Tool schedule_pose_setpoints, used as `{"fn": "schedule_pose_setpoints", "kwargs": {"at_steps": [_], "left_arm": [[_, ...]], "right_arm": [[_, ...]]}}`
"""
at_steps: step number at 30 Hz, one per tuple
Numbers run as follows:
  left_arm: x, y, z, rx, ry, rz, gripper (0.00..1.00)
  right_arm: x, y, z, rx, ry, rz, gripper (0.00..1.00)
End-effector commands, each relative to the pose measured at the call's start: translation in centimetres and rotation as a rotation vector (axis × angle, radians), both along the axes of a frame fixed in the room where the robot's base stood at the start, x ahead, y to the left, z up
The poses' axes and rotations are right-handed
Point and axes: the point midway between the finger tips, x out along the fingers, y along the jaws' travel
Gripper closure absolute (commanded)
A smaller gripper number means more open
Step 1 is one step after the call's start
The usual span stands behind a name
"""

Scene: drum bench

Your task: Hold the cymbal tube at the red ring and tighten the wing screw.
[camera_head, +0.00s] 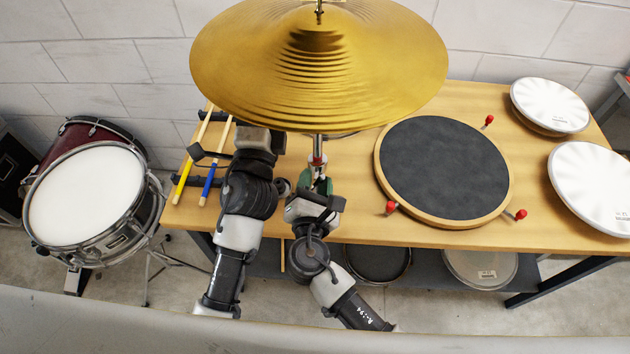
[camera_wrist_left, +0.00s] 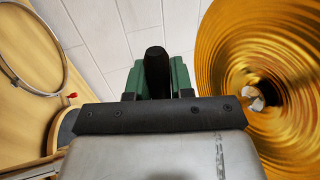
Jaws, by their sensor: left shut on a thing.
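The brass cymbal (camera_head: 318,70) fills the top middle of the head view, on an upright silver cymbal tube (camera_head: 318,146). The red ring (camera_head: 317,160) shows on the tube just above my right gripper (camera_head: 320,184). The green fingers of my right gripper are at the tube below the ring; their gap is hard to see. My left gripper reaches under the cymbal's left front rim, and its fingertips are hidden there. In the left wrist view its green fingers (camera_wrist_left: 158,78) are shut on a dark rounded thing. I cannot make out the wing screw.
A black practice pad (camera_head: 445,168) with several red-tipped screws lies on the wooden bench (camera_head: 350,215) to the right. Two white drum heads (camera_head: 550,105) are at the far right. Yellow and blue drumsticks (camera_head: 208,178) lie left of my left arm. A drum (camera_head: 88,200) stands at left.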

Motion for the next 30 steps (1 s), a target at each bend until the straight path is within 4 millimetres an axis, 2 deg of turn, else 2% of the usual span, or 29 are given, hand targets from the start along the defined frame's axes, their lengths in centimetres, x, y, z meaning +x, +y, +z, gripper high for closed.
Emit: {"fn": "schedule_pose_setpoints", "kwargs": {"at_steps": [1, 5, 12, 22, 30], "left_arm": [[0.01, 0.04, 0.58, -0.001, -0.012, 0.0, 1.0], [0.0, 0.04, 0.58, -0.001, -0.012, 0.0, 1.0], [0.0, 0.04, 0.57, -0.001, -0.012, 0.0, 1.0], [0.0, 0.05, 0.54, -0.001, -0.011, 0.001, 1.0], [0.01, 0.06, 0.52, -0.001, -0.011, 0.001, 1.0]], "right_arm": [[0.01, 0.0, 0.06, 0.0, 0.0, 0.0, 0.63], [-0.01, 0.0, 0.06, 0.001, 0.0, 0.0, 0.64], [-0.03, -0.01, 0.05, 0.0, 0.0, 0.0, 1.0], [-0.04, -0.02, 0.05, 0.023, 0.001, -0.001, 1.0], [-0.03, -0.01, 0.06, 0.161, 0.001, -0.002, 1.0]]}}
